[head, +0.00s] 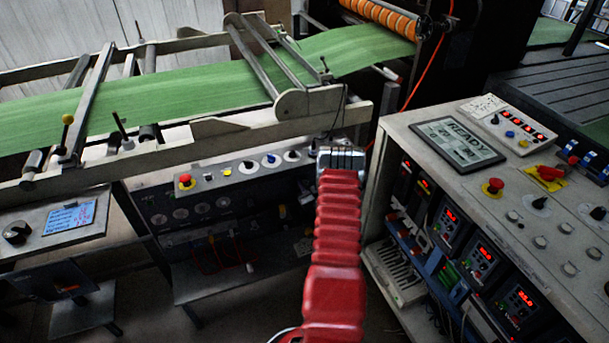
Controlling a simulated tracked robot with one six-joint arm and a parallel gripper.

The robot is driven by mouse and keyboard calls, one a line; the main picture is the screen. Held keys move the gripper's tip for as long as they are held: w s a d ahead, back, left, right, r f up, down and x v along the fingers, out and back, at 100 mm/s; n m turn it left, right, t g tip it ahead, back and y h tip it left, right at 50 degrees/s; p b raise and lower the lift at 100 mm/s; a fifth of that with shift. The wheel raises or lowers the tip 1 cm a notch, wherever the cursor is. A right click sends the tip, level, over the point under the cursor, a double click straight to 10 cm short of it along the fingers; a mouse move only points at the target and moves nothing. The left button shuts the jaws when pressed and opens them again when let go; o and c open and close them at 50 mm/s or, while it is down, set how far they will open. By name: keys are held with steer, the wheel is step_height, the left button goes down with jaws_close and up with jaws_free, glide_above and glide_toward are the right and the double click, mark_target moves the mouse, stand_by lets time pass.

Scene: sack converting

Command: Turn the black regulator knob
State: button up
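Several black knobs show, and I cannot tell for certain which is the regulator knob. Smaller black-topped dials (292,155) stand on the middle panel's top, just left of my gripper. Another black knob (540,203) is on the right console. My gripper (341,152) is at the end of my red-sleeved arm, in front of the machine frame, apart from the right console as seen. Its fingers are small and seen from behind, so their opening is unclear. No object shows in it.
The middle panel has a red emergency button (185,181). The right console (415,128) carries a READY screen (457,142), a red emergency button (493,187) and a red switch (547,175). Green web (180,83) runs above on metal rails. An orange cable hangs behind my gripper.

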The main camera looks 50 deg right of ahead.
steer(key=v, duration=1.3)
steer(key=shift+a, duration=0.2)
